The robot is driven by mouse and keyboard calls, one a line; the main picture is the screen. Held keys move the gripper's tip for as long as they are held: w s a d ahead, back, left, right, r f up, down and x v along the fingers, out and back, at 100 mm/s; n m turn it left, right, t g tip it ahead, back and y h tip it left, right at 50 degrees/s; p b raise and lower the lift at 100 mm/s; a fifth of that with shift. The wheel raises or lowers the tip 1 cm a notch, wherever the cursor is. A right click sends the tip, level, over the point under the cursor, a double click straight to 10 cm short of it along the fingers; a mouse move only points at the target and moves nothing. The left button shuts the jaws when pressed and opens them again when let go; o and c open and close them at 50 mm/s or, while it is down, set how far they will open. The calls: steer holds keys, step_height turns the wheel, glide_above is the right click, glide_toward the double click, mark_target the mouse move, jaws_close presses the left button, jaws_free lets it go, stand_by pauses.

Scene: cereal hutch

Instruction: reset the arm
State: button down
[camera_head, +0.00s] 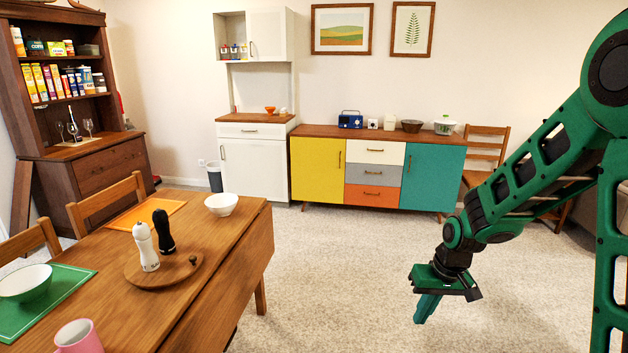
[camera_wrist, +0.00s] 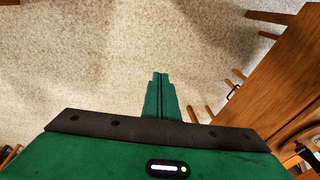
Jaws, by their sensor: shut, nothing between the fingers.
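My gripper (camera_head: 427,308) hangs from my green arm (camera_head: 540,150) at the right of the head view, pointing down over open carpet. Its fingers are shut with nothing between them. In the wrist view the closed fingers (camera_wrist: 160,84) point away over the carpet. My arm is bent, reaching down and left from the upper right.
A wooden table (camera_head: 225,262) with salt and pepper mills (camera_head: 146,246), bowls and a pink mug (camera_head: 78,337) stands at left. It also shows at the right of the wrist view (camera_wrist: 262,88). A colourful sideboard (camera_head: 318,171) lines the back wall. Carpet (camera_head: 340,270) between is clear.

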steer(key=s+d+r+m+h, duration=0.2)
steer(key=s+d+r+m, duration=0.1)
steer(key=s+d+r, duration=0.9)
steer(key=s+d+r+m+g, duration=0.1)
steer(key=s+d+r+m, duration=0.1)
steer(key=s, duration=1.4)
steer(key=shift+s+d+r+m, duration=0.2)
steer(key=shift+m, duration=0.7)
